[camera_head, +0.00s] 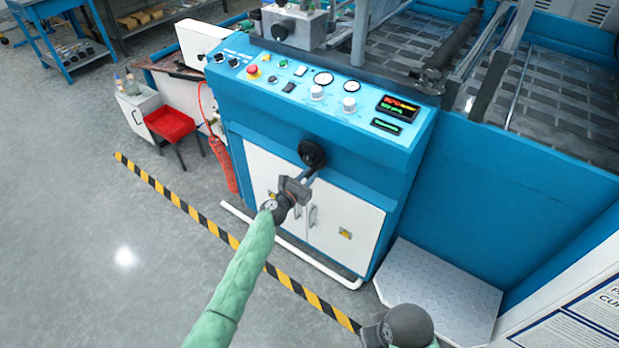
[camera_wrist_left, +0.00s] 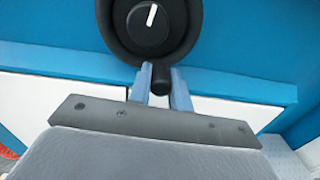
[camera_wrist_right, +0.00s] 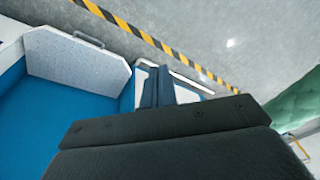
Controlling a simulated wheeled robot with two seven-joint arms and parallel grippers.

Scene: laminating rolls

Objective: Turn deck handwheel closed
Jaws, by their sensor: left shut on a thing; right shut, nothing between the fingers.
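The deck handwheel (camera_head: 312,153) is a black round wheel on the front of the blue machine, below its control panel. In the left wrist view the handwheel (camera_wrist_left: 155,38) shows a white mark on its hub, pointing up and slightly right. Its short black handle (camera_wrist_left: 161,78) is at the bottom of the rim. My left gripper (camera_head: 310,174) is shut on this handle, with one finger on each side in the left wrist view (camera_wrist_left: 162,84). My right gripper (camera_wrist_right: 160,86) is shut and empty, apart from the wheel, low in the head view.
The sloped control panel (camera_head: 320,92) with knobs, gauges and a red button is above the wheel. White cabinet doors (camera_head: 345,222) are below it. A white rail (camera_head: 292,248) and a metal step plate (camera_head: 440,290) are near the floor. Open floor lies left of the striped tape (camera_head: 190,208).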

